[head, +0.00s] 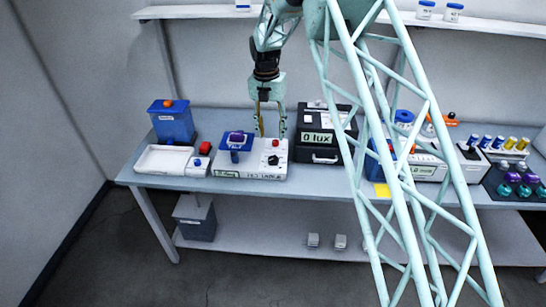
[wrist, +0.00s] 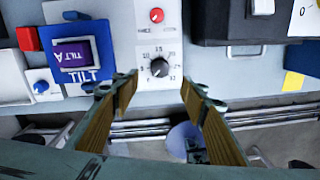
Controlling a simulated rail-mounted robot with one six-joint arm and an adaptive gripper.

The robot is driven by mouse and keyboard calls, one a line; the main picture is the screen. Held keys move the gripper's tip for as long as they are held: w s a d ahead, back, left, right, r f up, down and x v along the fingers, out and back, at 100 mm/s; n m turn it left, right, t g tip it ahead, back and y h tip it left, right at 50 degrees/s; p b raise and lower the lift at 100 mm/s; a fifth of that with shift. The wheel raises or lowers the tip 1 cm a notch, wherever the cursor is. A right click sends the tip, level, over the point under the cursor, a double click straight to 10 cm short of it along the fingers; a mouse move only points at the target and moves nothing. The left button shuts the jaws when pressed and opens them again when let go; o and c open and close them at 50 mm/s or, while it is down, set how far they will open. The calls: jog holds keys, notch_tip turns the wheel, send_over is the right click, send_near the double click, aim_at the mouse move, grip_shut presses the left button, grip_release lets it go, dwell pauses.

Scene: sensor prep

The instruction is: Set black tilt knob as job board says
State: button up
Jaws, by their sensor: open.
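The black knob (wrist: 159,68) sits on a white panel with a printed scale around it. Its pointer direction is too small to read surely. It also shows in the head view (head: 273,160) on the front right of the white unit (head: 232,174). A blue tilt fixture (wrist: 88,48) marked TILT, holding a purple-faced piece (wrist: 75,53), is left of the knob. My gripper (wrist: 160,88) is open and empty, its fingertips either side of the knob in the picture, apart from it. In the head view my gripper (head: 271,134) points down above the unit. I make out no job board.
A red knob (wrist: 157,15) is behind the black one. A black box reading 0 lux (head: 318,138) stands close to the right. A white tray (head: 163,159), a red block (head: 205,148) and a blue bin (head: 173,121) are left.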

aim_at(273, 158)
jog(key=f, duration=1.2)
jog(key=shift+s+d+f+p, duration=0.1)
jog(key=shift+d+f+p, duration=0.2)
jog(key=shift+d+f, duration=0.1)
jog(key=shift+c, duration=0.5)
jog(key=c, duration=0.7)
